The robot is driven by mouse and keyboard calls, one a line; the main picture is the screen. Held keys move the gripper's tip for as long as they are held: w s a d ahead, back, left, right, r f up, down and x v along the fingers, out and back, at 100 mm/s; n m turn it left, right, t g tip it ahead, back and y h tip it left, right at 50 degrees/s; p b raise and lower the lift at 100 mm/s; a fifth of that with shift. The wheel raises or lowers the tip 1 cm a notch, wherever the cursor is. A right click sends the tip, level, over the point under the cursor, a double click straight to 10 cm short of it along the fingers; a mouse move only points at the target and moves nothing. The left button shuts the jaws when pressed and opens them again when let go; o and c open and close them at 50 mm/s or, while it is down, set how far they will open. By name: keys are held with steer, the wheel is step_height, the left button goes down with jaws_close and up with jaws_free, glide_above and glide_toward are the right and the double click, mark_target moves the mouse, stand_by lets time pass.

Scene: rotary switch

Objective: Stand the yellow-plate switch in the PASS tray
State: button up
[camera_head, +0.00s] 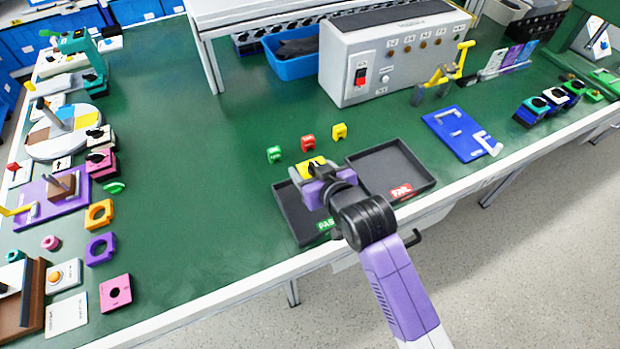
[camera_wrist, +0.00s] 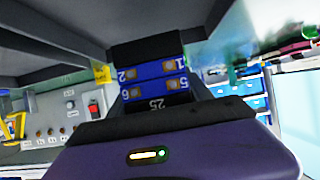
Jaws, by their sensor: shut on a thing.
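The yellow-plate switch (camera_head: 311,164) is held in my gripper (camera_head: 322,184) with its yellow plate facing up. In the wrist view the blue switch body (camera_wrist: 152,82) with numbered terminals shows between my dark jaws. My gripper is shut on it. In the head view both are over the dark PASS tray (camera_head: 290,216), near its far side. My gripper and wrist cover part of the tray and hide the switch's underside, so I cannot tell whether it touches the tray floor.
The FAIL tray (camera_head: 392,166) is close on the right and looks empty. A grey test box (camera_head: 390,55) stands farther back. Green mat left of the trays is clear.

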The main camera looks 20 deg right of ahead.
steer(key=shift+f, duration=1.9)
steer(key=shift+f, duration=0.15)
steer(key=o, duration=1.6)
steer(key=shift+s+r, duration=0.25)
steer(key=v, duration=1.1)
steer(key=shift+s+r, duration=0.15)
steer(key=shift+s, duration=0.05)
